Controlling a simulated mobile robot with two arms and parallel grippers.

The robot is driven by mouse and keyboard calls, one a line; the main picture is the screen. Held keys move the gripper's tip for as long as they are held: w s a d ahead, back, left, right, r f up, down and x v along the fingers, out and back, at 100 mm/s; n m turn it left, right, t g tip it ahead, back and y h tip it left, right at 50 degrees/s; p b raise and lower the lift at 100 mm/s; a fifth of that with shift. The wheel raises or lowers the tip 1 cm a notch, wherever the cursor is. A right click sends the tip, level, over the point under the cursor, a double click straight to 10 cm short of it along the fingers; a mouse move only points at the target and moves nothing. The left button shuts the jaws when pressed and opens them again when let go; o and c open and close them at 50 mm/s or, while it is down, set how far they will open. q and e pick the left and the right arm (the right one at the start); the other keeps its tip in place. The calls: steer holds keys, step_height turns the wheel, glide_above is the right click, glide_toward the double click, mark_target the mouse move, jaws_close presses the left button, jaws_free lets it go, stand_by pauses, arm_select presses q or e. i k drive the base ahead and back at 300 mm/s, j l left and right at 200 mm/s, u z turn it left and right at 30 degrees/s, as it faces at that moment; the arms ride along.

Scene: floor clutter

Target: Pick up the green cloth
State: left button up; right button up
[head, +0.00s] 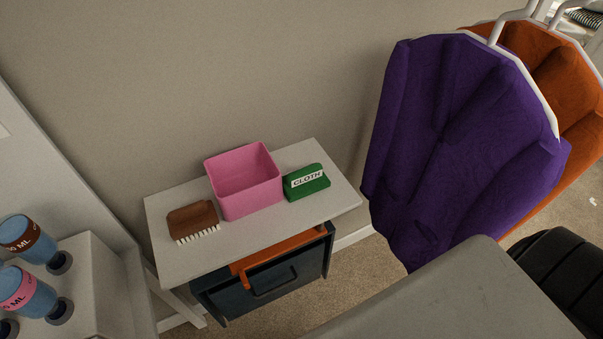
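The green cloth (308,185) is a small folded block with a white label reading "CLOTH". It lies on the right part of a small white table (183,259), close to the right side of a pink open box (250,197). Its top and front are in clear view. Neither of my grippers shows in the head view.
A brown brush (193,221) with white bristles lies left of the box. A dark drawer unit (270,278) with an orange edge stands under the table. Purple (450,130) and orange (560,70) garments hang at right. A grey surface (470,300) fills the lower right.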

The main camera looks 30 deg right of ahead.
mark_target(305, 178)
steer(key=k+j+z, duration=0.1)
steer(key=z, duration=0.25)
steer(key=k+j+z, duration=0.1)
steer(key=z, duration=0.25)
steer(key=k+z, duration=0.35)
steer(key=i, duration=0.6)
steer(key=l, duration=0.2)
